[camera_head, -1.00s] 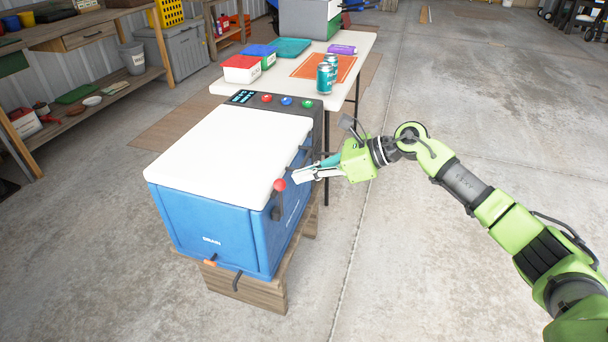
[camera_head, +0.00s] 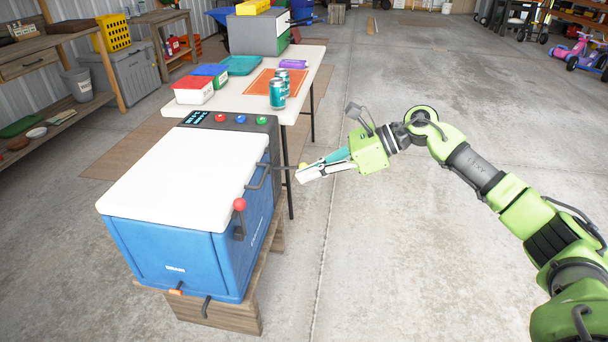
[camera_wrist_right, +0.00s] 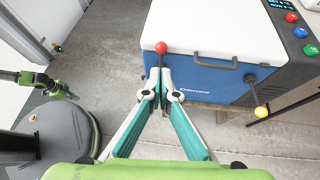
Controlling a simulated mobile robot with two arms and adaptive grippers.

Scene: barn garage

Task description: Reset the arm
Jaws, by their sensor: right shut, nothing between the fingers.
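My right gripper (camera_head: 300,175) is shut and empty, in free air to the right of the blue cooler box (camera_head: 165,250). Its white and teal fingers point left toward the box's side. In the right wrist view the fingertips (camera_wrist_right: 163,78) meet, with the red lever knob (camera_wrist_right: 161,48) beyond them. The red knob also shows in the head view (camera_head: 239,204). A yellow knob (camera_wrist_right: 262,112) sits on a rod at the right of the wrist view, apart from the fingers. The box's white lid (camera_head: 180,175) is closed. I do not make out my left gripper.
The box stands on a wooden pallet stand (camera_head: 245,318). A white table (camera_head: 300,75) behind it holds cans (camera_head: 277,95), an orange mat (camera_head: 262,82) and small bins (camera_head: 193,92). Shelves line the left wall. Concrete floor (camera_head: 430,260) around the right arm is clear.

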